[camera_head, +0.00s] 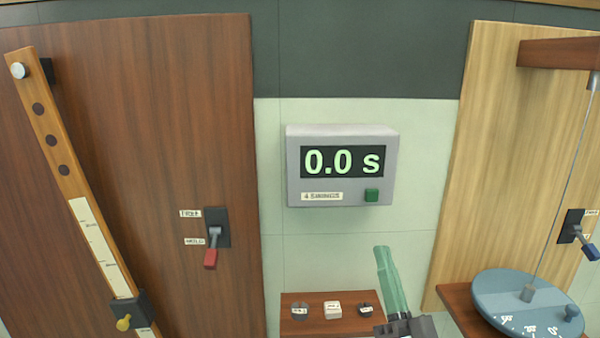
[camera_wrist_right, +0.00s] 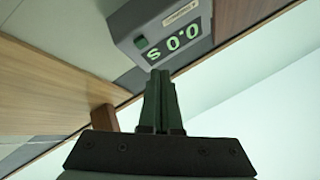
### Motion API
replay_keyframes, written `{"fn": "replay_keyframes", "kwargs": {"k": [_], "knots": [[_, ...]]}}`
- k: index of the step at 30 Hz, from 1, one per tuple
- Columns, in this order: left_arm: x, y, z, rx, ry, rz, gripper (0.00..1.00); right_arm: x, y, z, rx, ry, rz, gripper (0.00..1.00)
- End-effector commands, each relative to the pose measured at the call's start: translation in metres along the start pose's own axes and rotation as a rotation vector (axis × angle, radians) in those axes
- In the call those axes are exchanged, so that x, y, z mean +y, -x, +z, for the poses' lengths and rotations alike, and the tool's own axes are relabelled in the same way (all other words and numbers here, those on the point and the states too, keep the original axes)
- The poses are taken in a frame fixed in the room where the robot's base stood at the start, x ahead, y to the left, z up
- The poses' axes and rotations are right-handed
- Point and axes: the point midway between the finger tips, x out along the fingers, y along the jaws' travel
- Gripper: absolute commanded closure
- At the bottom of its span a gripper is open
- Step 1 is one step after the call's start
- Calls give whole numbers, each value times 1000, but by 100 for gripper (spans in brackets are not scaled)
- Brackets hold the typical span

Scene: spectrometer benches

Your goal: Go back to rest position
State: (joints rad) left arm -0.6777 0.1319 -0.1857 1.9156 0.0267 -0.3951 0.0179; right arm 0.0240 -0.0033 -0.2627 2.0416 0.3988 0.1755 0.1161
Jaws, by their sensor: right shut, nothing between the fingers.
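My right gripper (camera_head: 384,250) is at the lower middle right in the head view, its green fingers shut and empty, pointing up. It is below the grey timer box (camera_head: 341,193), apart from it in the picture. The timer reads 0.0 s and has a green button (camera_head: 371,195). In the right wrist view the shut fingers (camera_wrist_right: 159,75) are in the middle, with the timer box (camera_wrist_right: 140,18) beyond them. My left gripper is in neither view.
A small shelf (camera_head: 300,325) holds labelled pieces. At right, a blue-grey dial disc (camera_head: 500,290) sits under a hanging rod, near a blue-handled lever (camera_head: 591,251).

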Motion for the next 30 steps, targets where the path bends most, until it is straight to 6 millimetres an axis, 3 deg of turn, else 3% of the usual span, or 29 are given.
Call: {"fn": "replay_keyframes", "kwargs": {"k": [5,9,12,15,18,21,24,30], "knots": [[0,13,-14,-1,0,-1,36,46,81,84,-382,138,138,100],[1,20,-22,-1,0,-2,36,75,173,133,-696,238,229,100],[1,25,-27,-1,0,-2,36,89,244,154,-909,298,279,100],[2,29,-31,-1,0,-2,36,97,310,162,-1092,344,317,100],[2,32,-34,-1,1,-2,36,101,361,162,-1231,378,341,100],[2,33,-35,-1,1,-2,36,102,393,160,-1319,398,353,100],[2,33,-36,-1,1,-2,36,102,408,159,-1359,407,359,100],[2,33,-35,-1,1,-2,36,103,411,159,-1366,409,360,100]]}}
